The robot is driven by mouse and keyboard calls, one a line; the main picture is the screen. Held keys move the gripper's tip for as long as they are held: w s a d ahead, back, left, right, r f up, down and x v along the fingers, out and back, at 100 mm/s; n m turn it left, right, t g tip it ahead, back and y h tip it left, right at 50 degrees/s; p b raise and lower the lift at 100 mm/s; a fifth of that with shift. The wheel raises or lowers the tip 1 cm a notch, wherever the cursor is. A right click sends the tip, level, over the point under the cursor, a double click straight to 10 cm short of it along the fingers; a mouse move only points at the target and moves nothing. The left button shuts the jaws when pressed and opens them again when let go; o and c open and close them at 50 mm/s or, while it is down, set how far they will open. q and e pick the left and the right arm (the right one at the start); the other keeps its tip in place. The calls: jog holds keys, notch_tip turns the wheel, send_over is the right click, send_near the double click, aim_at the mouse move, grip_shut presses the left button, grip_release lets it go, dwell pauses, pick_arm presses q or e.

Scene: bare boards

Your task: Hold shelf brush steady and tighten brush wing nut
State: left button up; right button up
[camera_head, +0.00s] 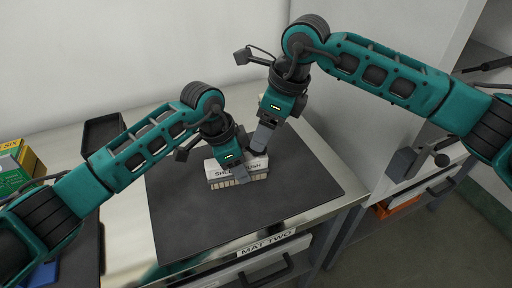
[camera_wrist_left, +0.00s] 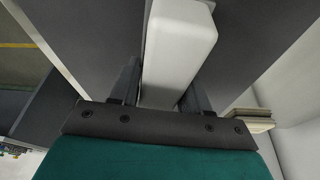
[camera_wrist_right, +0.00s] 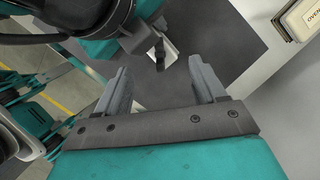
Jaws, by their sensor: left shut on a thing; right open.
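The shelf brush (camera_head: 222,174), a pale block with a printed label and bristles below, lies on the dark mat (camera_head: 190,220). My left gripper (camera_head: 241,174) is shut on it from above; the left wrist view shows the white brush body (camera_wrist_left: 180,50) between the fingers. My right gripper (camera_head: 263,138) is open just behind the brush's right end, fingers pointing down. In the right wrist view, its fingers (camera_wrist_right: 163,88) are apart with nothing between them, and part of the brush (camera_wrist_right: 172,62) shows beyond. I cannot make out the wing nut for sure.
The mat lies on a metal-edged bench labelled MAT TWO (camera_head: 266,243). A dark tray (camera_head: 102,132) stands at the back left, and yellow and green boxes (camera_head: 18,165) at the far left. A shelf unit (camera_head: 440,110) is at the right. The mat's front is clear.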

jog(key=shift+x, duration=2.25)
jog(key=n+g, duration=0.1)
jog(key=n, duration=0.5)
jog(key=shift+w+g, duration=0.25)
jog(key=shift+g, duration=0.15)
jog(key=n, duration=0.2)
jog(key=n+g, duration=0.1)
jog(key=n, duration=0.2)
jog(key=shift+w+n+g+h, duration=0.1)
jog(key=shift+n+g+h, duration=0.2)
jog(key=shift+c, duration=0.5)
